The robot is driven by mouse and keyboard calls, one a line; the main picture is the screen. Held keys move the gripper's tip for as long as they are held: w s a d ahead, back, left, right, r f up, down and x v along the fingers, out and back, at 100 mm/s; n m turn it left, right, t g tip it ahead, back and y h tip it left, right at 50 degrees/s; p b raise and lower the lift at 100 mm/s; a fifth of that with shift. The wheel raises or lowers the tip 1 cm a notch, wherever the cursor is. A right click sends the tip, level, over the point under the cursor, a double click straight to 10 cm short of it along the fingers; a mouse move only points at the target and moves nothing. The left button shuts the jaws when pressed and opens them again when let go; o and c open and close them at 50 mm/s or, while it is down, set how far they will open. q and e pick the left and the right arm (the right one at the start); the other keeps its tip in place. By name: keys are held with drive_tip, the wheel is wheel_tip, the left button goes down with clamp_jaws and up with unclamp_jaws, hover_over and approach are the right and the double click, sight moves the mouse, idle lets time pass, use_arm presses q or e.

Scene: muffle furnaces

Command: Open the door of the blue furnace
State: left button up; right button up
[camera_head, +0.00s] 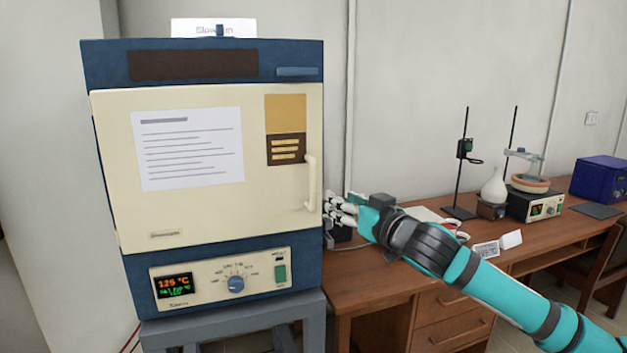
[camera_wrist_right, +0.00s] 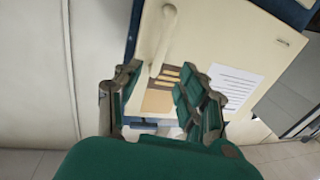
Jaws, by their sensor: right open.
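The blue furnace (camera_head: 105,70) stands at the left in the head view, with a cream door (camera_head: 200,210) that looks shut. A white upright handle (camera_head: 311,184) is on the door's right side. My right gripper (camera_head: 332,212) is open just right of the handle, level with its lower end. In the right wrist view the handle (camera_wrist_right: 163,40) lies ahead of the open fingers (camera_wrist_right: 150,90), its end reaching toward the gap between them. I cannot tell whether a finger touches it. My left gripper is not in view.
The furnace sits on a grey-blue stand (camera_head: 235,318). A wooden desk (camera_head: 400,275) to the right holds a white flask (camera_head: 494,187), a heating device (camera_head: 535,205) and a dark blue box (camera_head: 600,178). A paper sheet (camera_head: 188,150) is on the door.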

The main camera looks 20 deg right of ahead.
sight(315, 184)
drive_tip(key=p+x, duration=0.3)
drive_tip(key=x, duration=0.9)
drive_tip(key=shift+w+a, duration=0.15)
drive_tip(key=shift+a, duration=0.05)
drive_tip(key=shift+c, duration=0.5)
clamp_jaws()
